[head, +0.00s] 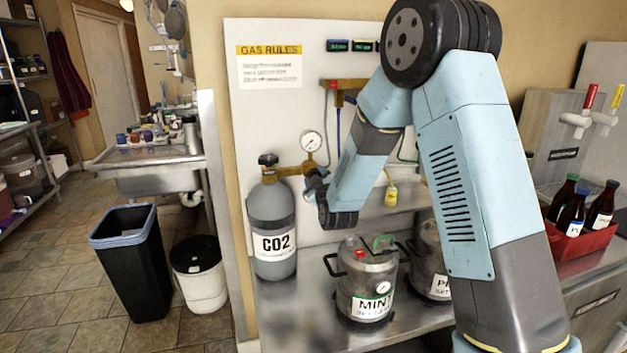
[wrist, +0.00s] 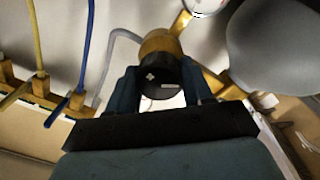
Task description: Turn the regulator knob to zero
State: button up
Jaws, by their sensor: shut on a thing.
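The regulator is a brass body (wrist: 158,43) with a black round knob (wrist: 168,84) that bears white marks; I cannot read its setting. My gripper (wrist: 160,88) is shut on the knob, one finger on each side. In the head view my gripper (head: 317,182) is at the regulator, just right of the grey CO2 cylinder (head: 271,212), and hides the knob. A round white gauge (head: 311,141) stands on top of the regulator, and its edge shows in the wrist view (wrist: 205,6). I cannot read its needle clearly.
A steel keg labelled MINT (head: 367,285) stands on the steel counter below my gripper, with another keg (head: 432,262) to its right. Coloured hoses (wrist: 83,55) hang close by on the white board (head: 262,120). A red crate of bottles (head: 585,240) is at the right.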

jog(key=n, duration=0.6)
jog(key=shift+s+a+f+n, duration=0.1)
jog(key=shift+s+a+n, duration=0.05)
jog(key=shift+a+n, duration=0.25)
jog(key=n, duration=0.5)
jog(key=shift+f+y, duration=0.2)
jog(key=shift+y, duration=0.1)
jog(key=shift+s+f, duration=0.1)
jog(key=o, duration=0.8)
jog(key=shift+o, duration=1.2)
jog(key=shift+d, duration=0.15)
jog(key=shift+r, duration=0.2)
jog(key=shift+d, duration=0.1)
